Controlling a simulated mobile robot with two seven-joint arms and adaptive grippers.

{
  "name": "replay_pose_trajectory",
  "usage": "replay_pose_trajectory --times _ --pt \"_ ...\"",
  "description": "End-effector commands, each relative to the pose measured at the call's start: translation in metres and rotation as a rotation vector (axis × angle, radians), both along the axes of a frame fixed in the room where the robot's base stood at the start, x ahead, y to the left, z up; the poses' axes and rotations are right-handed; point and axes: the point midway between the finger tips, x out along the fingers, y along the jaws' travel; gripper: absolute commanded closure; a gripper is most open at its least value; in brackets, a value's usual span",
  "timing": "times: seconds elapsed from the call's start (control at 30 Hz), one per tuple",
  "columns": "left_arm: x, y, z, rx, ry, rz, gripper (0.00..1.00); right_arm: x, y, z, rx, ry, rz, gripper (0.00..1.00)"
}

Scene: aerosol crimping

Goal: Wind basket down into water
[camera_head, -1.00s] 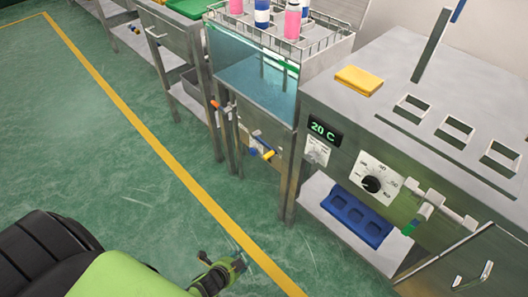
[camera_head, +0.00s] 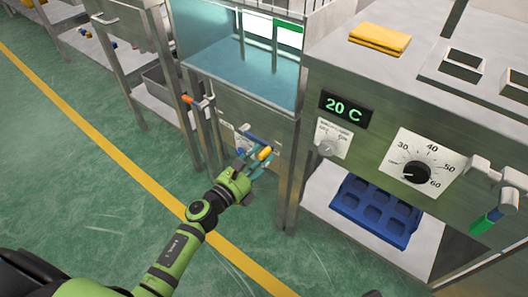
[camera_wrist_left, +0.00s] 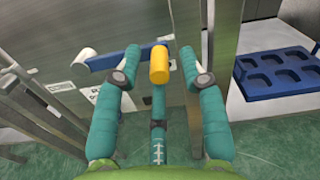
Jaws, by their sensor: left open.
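The crank on the front of the water tank (camera_head: 240,60) has a blue arm (camera_head: 253,141) and a yellow handle (camera_head: 265,153). My left gripper (camera_head: 255,163) is at the crank, open. In the left wrist view its fingers (camera_wrist_left: 161,80) stand either side of the yellow handle (camera_wrist_left: 160,64), with another finger below it. I cannot tell whether any finger touches it. The blue arm (camera_wrist_left: 115,59) runs left from the handle to a white hub (camera_wrist_left: 83,57). Only the basket's lower edge shows at the top of the head view. My right gripper is out of view.
A heated bench with a 20 C display (camera_head: 345,109) and a dial (camera_head: 416,172) stands right of the tank. A blue tray (camera_head: 372,212) lies on its lower shelf. A tank-side leg (camera_wrist_left: 220,70) is close right of my fingers. An orange-tipped handle (camera_head: 191,100) is left.

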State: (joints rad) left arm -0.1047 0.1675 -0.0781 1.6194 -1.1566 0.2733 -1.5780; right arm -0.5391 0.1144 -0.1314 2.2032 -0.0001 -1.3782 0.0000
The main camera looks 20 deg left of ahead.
Motion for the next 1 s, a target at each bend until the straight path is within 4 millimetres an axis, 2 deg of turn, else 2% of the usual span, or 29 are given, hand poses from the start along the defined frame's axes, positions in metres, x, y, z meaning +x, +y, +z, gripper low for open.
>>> replay_pose_trajectory --times 0.1,0.2,0.53,0.57,0.6,0.67,1.0 --pt "0.017 -0.006 0.000 -0.002 0.001 0.000 0.59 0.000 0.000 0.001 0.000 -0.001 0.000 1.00" --pt "0.025 -0.009 -0.001 -0.004 0.002 0.001 0.59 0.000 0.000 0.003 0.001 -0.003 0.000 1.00" --pt "0.029 -0.011 -0.001 -0.004 0.004 0.000 0.59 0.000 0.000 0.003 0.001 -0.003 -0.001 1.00" --pt "0.029 -0.011 -0.001 -0.004 0.004 0.000 0.63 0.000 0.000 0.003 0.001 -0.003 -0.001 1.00" --pt "0.029 -0.011 -0.001 -0.004 0.004 0.000 0.79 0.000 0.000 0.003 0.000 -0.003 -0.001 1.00" --pt "0.029 -0.011 -0.001 -0.004 0.004 0.000 1.00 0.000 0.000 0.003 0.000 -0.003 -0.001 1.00" --pt "0.029 -0.011 0.000 -0.017 0.011 0.001 1.00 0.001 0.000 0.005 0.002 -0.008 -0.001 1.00"
